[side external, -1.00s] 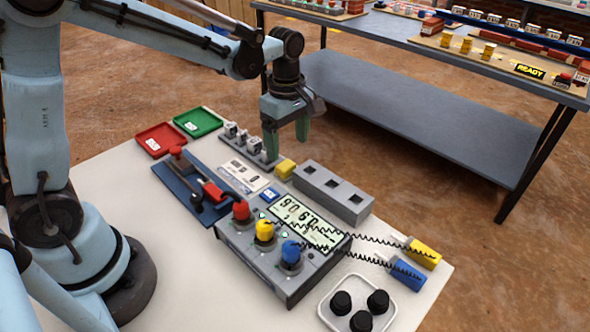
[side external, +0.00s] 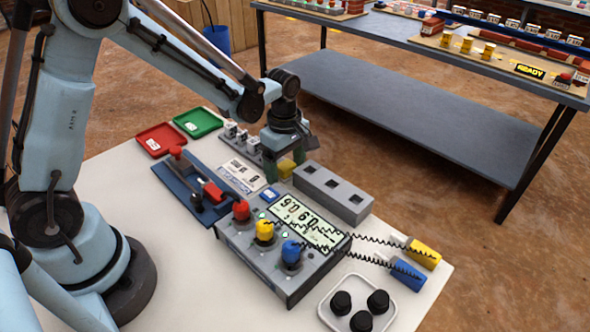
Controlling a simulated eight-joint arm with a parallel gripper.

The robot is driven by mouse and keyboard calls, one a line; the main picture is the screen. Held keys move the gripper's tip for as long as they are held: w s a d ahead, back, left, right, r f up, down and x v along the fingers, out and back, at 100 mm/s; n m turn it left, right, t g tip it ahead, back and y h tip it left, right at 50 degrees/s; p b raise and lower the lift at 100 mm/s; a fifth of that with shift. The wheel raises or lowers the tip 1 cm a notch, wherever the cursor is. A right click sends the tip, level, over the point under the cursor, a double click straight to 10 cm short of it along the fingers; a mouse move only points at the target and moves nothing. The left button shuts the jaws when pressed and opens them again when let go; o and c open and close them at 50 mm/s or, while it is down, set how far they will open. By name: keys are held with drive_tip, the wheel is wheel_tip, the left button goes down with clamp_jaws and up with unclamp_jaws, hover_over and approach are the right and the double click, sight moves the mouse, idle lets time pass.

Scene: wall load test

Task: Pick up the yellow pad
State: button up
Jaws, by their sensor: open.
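The yellow pad (side external: 287,168), a small yellow block, sits on the white table behind the display box, at the left end of a grey block with square holes. My gripper (side external: 284,164) is lowered over it, with its green fingers open. One finger is left of the pad and the other is to its right and behind. The gripper body hides the pad's upper back part. I cannot tell whether either finger touches it.
The grey block with holes (side external: 333,192) stands close on the right. A row of small grey and white pieces (side external: 240,138) stands close on the left. In front are a white card (side external: 242,178) and the display box with coloured knobs (side external: 283,247).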

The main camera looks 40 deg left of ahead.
sight(287, 168)
drive_tip(key=c, duration=1.2)
drive_tip(key=shift+r, duration=0.15)
drive_tip(key=shift+r, duration=0.55)
drive_tip(key=r, duration=0.2)
drive_tip(key=d+r, duration=0.1)
drive_tip(key=shift+s+r, duration=0.15)
drive_tip(key=shift+s, duration=0.15)
drive_tip(key=s+d+r, duration=0.2)
drive_tip(key=d, duration=0.1)
drive_tip(key=s+d+r, duration=0.1)
drive_tip(key=d+r, duration=0.1)
drive_tip(key=d, duration=0.1)
drive_tip(key=s+d+r, duration=0.2)
drive_tip(key=shift+s+d+r, duration=0.15)
drive_tip(key=shift+s+d, duration=0.2)
drive_tip(key=shift+d, duration=0.05)
